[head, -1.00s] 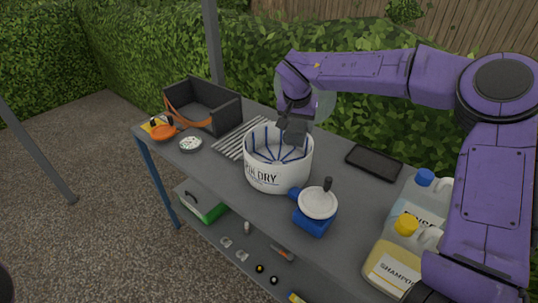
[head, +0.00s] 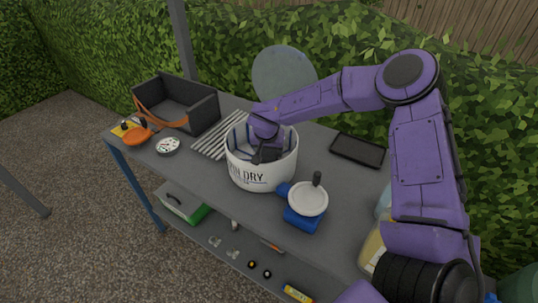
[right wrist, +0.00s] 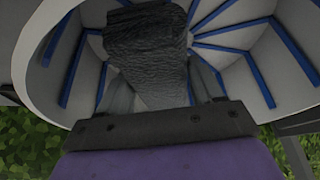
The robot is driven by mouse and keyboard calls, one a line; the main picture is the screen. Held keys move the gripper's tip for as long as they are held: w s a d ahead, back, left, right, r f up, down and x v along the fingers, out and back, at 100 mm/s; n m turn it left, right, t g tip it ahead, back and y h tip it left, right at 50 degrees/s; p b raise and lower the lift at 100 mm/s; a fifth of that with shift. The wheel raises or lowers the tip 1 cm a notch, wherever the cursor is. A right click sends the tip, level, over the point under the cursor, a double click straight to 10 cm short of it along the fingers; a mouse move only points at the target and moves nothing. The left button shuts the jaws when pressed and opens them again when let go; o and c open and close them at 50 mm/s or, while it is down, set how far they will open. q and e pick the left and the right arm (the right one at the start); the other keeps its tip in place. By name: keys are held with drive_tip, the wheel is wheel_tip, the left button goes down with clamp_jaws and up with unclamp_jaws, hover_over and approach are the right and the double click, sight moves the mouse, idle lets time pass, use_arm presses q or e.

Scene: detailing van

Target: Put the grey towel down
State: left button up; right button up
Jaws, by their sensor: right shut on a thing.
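The grey towel (right wrist: 147,50) is a dark, rumpled strip between the fingers of my right gripper (right wrist: 165,88) in the right wrist view. My right gripper (head: 266,154) is shut on it and reaches down inside the white drum of the spin dryer (head: 262,176). Blue ribs line the drum wall around the towel in the right wrist view (right wrist: 235,45). I cannot tell whether the towel touches the drum floor. In the head view the drum's front wall and the gripper hide most of it. My left gripper is not in view.
A round lid (head: 284,76) stands raised behind the drum. A blue device with a round pale top (head: 307,200) stands close in front right. A black tray (head: 358,150), a dark open caddy (head: 178,104) and a white dial (head: 167,145) are on the grey bench (head: 205,172).

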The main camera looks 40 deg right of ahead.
drive_tip(key=shift+f, duration=1.3)
drive_tip(key=shift+f, duration=0.1)
drive_tip(key=o, duration=1.1)
drive_tip(key=shift+f, duration=0.1)
drive_tip(key=shift+c, duration=0.2)
drive_tip(key=shift+r, duration=0.35)
drive_tip(key=v, duration=1.2)
drive_tip(key=shift+f+b, duration=0.1)
drive_tip(key=shift+b, duration=0.2)
